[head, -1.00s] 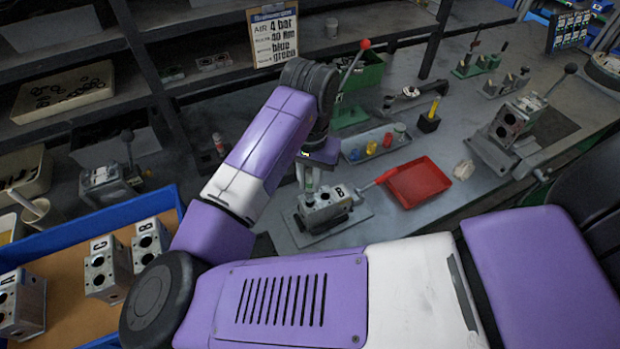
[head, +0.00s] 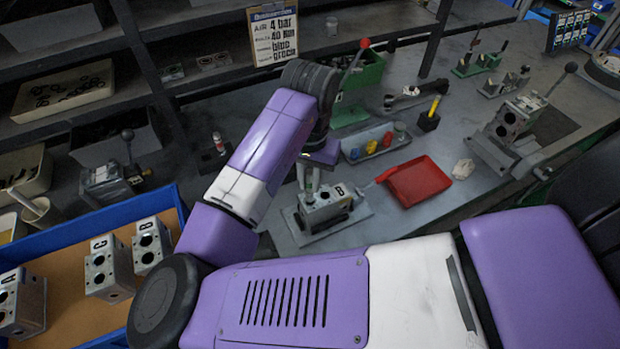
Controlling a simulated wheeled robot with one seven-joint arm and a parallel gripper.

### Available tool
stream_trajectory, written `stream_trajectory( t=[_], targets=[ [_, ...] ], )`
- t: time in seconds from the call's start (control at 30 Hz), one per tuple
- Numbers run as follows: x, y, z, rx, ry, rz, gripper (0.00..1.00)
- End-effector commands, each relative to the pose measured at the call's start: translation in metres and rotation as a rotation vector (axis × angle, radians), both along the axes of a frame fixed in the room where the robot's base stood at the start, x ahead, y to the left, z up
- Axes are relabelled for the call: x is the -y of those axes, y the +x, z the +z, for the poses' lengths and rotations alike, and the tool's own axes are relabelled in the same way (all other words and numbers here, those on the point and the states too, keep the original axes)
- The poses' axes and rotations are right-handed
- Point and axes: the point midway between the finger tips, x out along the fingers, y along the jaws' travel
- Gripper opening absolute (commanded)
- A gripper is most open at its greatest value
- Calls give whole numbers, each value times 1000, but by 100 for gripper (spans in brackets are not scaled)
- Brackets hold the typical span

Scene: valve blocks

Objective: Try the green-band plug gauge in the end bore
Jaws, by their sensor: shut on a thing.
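My gripper (head: 309,183) points down at the left end of the valve block marked B (head: 330,207), at the block's upper left edge. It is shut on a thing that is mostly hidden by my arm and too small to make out. No green band shows on it. The block sits on a grey plate fixture (head: 353,219) on the bench. Its end bore cannot be made out, and I cannot tell whether the held thing touches the block or is in a bore.
A red tray (head: 420,185) lies right of the block. A grey tray (head: 355,157) with coloured pieces and a yellow-handled tool in a black stand (head: 429,122) are behind. A red-knobbed lever (head: 354,62) rises behind my wrist. A blue-edged tray (head: 95,232) holds more valve blocks at left.

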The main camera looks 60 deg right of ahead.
Motion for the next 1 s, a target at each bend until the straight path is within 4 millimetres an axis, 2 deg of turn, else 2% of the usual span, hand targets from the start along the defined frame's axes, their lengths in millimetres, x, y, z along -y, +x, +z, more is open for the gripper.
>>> stream_trajectory(
  t=[1.0],
  targets=[
    [0,0,-19,-1,0,0,0]
  ],
)
